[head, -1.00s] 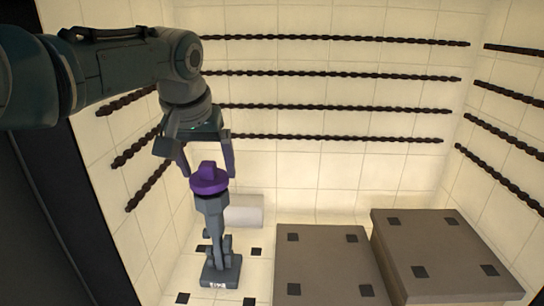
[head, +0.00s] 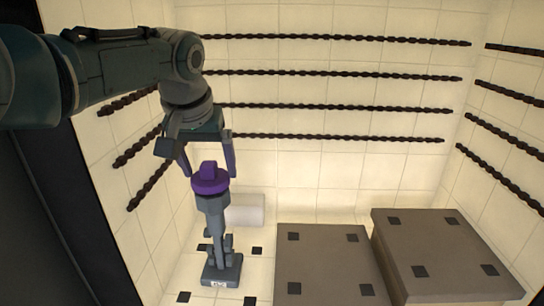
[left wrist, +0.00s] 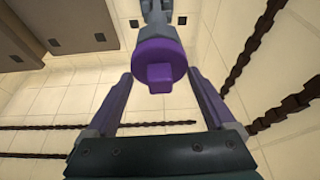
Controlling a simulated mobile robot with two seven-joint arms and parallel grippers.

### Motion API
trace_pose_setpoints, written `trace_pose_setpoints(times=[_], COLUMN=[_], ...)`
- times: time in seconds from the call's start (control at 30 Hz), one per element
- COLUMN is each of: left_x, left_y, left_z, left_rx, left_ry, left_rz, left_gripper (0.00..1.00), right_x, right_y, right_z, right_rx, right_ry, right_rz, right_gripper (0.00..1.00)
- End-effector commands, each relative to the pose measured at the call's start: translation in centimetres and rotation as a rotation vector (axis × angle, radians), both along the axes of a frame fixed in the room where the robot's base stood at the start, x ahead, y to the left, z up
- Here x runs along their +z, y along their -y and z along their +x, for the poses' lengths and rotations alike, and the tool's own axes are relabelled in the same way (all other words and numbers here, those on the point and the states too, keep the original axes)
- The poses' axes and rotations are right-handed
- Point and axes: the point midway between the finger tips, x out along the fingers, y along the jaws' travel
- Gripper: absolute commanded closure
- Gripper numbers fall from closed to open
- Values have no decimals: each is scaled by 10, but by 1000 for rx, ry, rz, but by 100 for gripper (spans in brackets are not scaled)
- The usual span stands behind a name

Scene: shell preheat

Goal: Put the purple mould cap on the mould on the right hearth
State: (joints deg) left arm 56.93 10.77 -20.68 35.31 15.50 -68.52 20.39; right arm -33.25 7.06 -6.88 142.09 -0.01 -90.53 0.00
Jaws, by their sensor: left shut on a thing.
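The purple mould cap (head: 210,186) is a round disc with a raised block on top. It sits at the top of a grey upright post-like thing (head: 219,228) with a labelled foot. My left gripper (head: 210,173) reaches down from above, its two purple fingers at opposite sides of the cap's rim, shut on it. The cap also shows in the left wrist view (left wrist: 160,53), between the fingertips (left wrist: 160,75). I cannot tell whether the cap rests on the grey thing or just above it. My right gripper is not in view. I see no mould on the blocks.
Two low grey-brown blocks, one in the middle (head: 325,265) and a taller one at the right (head: 445,250), bear dark square patches and are otherwise bare. Dark twisted bars (head: 330,107) run along the tiled walls.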

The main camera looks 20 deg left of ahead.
Motion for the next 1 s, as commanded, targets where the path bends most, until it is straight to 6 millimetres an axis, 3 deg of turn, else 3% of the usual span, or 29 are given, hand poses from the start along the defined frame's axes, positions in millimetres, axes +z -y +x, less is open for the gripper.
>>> trace_pose_setpoints(times=[0.6,0.63,0.73,1.0], left_x=[-13,-12,-12,-9], left_y=[0,0,0,0], left_z=[0,0,0,0], left_rx=[0,0,0,0], left_ry=[1,1,1,0], left_rz=[0,0,0,0], left_gripper=[66,9,0,0], right_x=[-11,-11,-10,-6], right_y=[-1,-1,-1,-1], right_z=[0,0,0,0], right_rx=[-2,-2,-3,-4], right_ry=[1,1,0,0], right_rz=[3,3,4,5], right_gripper=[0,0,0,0])
